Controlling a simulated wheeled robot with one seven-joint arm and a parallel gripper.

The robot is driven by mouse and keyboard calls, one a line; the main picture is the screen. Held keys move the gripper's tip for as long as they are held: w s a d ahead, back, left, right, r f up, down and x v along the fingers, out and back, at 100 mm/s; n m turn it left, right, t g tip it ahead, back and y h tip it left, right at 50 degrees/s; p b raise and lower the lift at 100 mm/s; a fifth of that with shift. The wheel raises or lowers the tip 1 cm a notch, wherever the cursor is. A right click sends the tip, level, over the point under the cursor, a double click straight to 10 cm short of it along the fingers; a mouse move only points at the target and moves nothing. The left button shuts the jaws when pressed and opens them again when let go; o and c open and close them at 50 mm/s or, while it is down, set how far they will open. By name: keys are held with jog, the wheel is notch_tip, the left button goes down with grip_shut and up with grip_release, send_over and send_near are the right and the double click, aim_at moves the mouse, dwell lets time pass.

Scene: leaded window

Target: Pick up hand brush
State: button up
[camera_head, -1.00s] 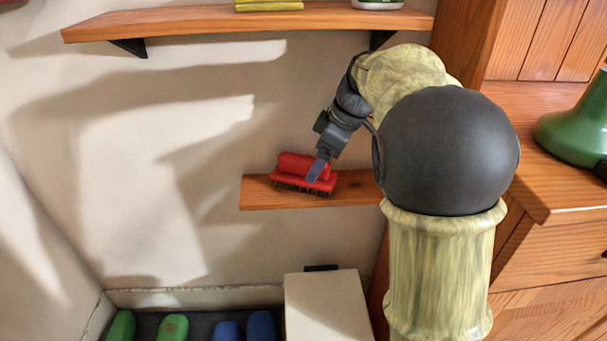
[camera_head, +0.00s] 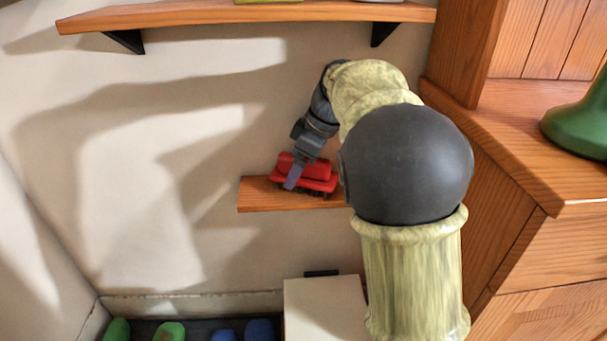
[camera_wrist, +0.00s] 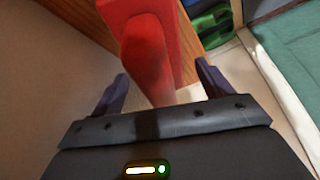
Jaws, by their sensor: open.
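The red hand brush (camera_head: 318,173) lies bristles down on the small lower wooden shelf (camera_head: 262,196). My gripper (camera_head: 290,184) is at the brush, in front of its left part in the head view. In the wrist view the red brush (camera_wrist: 146,55) reaches down between the two spread fingers of my gripper (camera_wrist: 162,92). There is a gap between each finger and the brush, so the gripper is open and holds nothing. The bristles are partly hidden by the gripper in the head view.
A longer wooden shelf (camera_head: 250,15) on black brackets runs above. A wooden cabinet (camera_head: 540,250) with a green object (camera_head: 582,125) on it stands at the right. Below are a pale box (camera_head: 322,308) and several green and blue items. The wall left of the small shelf is bare.

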jog(key=shift+f, duration=0.25)
dwell(0.6)
jog(key=c, duration=1.1)
jog(key=shift+r, duration=0.15)
notch_tip(320, 180, up, 4)
jog(key=p, duration=0.3)
jog(key=shift+r+p, duration=0.2)
jog(key=shift+p, duration=0.15)
jog(key=s+p, duration=0.1)
jog(key=s, duration=0.5)
jog(key=s+p, duration=0.1)
jog(key=s, duration=0.5)
jog(key=s+p, duration=0.1)
jog(key=s, duration=0.5)
jog(key=shift+f+p, duration=0.3)
jog(key=shift+f, duration=0.05)
